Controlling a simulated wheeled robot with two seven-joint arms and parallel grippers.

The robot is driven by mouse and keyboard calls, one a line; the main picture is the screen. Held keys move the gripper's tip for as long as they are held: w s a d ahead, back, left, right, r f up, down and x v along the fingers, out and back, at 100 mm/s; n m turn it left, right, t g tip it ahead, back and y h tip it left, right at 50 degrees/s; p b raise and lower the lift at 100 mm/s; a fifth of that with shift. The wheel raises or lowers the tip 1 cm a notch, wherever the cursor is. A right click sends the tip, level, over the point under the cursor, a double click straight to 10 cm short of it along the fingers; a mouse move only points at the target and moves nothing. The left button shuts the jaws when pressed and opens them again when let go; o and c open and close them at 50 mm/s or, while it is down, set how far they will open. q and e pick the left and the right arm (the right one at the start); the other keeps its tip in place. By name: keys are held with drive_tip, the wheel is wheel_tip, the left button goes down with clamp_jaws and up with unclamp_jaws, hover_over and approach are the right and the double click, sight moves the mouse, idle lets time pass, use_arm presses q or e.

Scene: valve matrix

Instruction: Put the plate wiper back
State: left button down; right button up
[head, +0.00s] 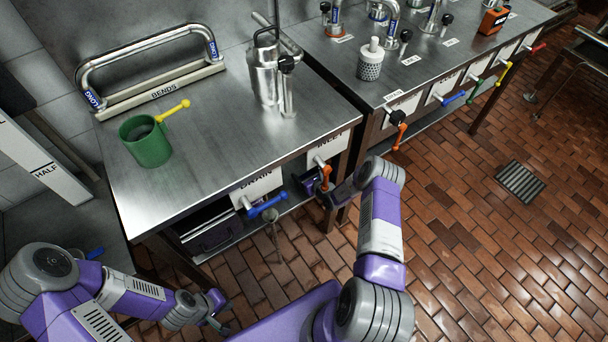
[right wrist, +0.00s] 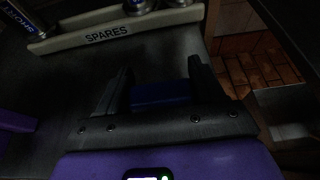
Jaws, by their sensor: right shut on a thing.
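My right gripper (head: 338,195) reaches in under the front edge of the bench, beside the orange lever. In the right wrist view, its two dark fingers (right wrist: 158,92) are shut on a dark blue block (right wrist: 160,96), and I cannot tell for sure whether this is the plate wiper. The dim light hides most of its shape. The held thing is not clear in the head view. My left gripper (head: 218,312) is low at the bottom left, away from the bench, and its jaws are too small to read.
A SPARES rack (right wrist: 110,34) stands ahead on the dark shelf. On the bench (head: 210,145) are a green mug (head: 147,145), a BENDS rack (head: 165,92) and a metal canister (head: 263,75). Blue (head: 267,206) and orange (head: 326,172) levers jut from the front.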

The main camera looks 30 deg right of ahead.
drive_tip(key=shift+f, duration=0.2)
drive_tip(key=o, duration=1.1)
drive_tip(key=shift+o, duration=0.2)
drive_tip(key=shift+r, duration=0.1)
drive_tip(key=shift+s+r, duration=0.2)
drive_tip(key=p+v, duration=0.4)
drive_tip(key=v, duration=0.7)
drive_tip(key=shift+s+p, duration=0.25)
drive_tip(key=shift+p, duration=0.15)
drive_tip(key=shift+r, duration=0.1)
